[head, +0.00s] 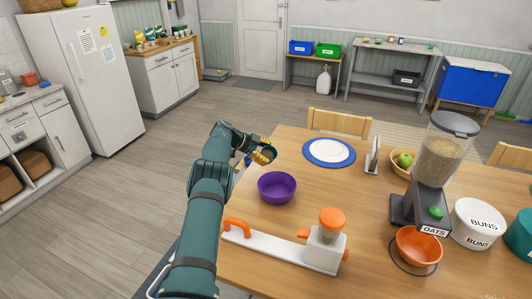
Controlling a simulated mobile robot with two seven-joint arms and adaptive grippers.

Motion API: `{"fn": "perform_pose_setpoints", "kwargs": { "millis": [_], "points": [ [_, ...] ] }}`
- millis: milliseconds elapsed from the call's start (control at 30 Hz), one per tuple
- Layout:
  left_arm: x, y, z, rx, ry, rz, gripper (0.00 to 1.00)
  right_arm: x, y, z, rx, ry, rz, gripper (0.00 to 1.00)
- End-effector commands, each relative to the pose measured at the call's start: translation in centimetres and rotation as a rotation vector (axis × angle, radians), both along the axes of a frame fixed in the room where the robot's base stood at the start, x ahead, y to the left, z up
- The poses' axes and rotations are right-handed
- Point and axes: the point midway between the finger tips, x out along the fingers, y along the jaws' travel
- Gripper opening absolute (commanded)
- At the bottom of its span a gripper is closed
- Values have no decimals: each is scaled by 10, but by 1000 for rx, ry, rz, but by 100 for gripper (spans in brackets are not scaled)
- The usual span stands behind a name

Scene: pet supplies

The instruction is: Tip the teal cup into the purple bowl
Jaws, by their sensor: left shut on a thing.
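The purple bowl (277,187) stands upright near the left edge of the wooden table, its inside visible and looking empty. My left gripper (263,156) is just beyond the bowl and a little left of it, above the table's far left corner. Its yellow fingertips are shut on the small dark teal cup (269,152). The cup is partly hidden by the fingers, so I cannot tell its tilt or contents. My right gripper is not in view.
A white device with orange handles (285,249) lies in front of the bowl. A blue-rimmed plate (329,152) is beyond it to the right. The oats dispenser (438,165), orange bowl (419,246) and buns tub (477,222) stand right. The table middle (350,205) is clear.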

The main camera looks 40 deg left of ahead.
Motion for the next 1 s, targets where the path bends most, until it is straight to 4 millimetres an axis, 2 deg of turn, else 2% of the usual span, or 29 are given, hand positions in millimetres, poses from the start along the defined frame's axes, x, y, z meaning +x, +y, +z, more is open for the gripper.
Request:
{"fn": "perform_pose_setpoints", "kwargs": {
  "millis": [233, 1000],
  "points": [
    [0, -2, -4, 48, -21, -1, 18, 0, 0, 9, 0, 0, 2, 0],
    [-4, -9, -29, 344, -158, 0, 18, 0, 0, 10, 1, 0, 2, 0]
  ]
}}
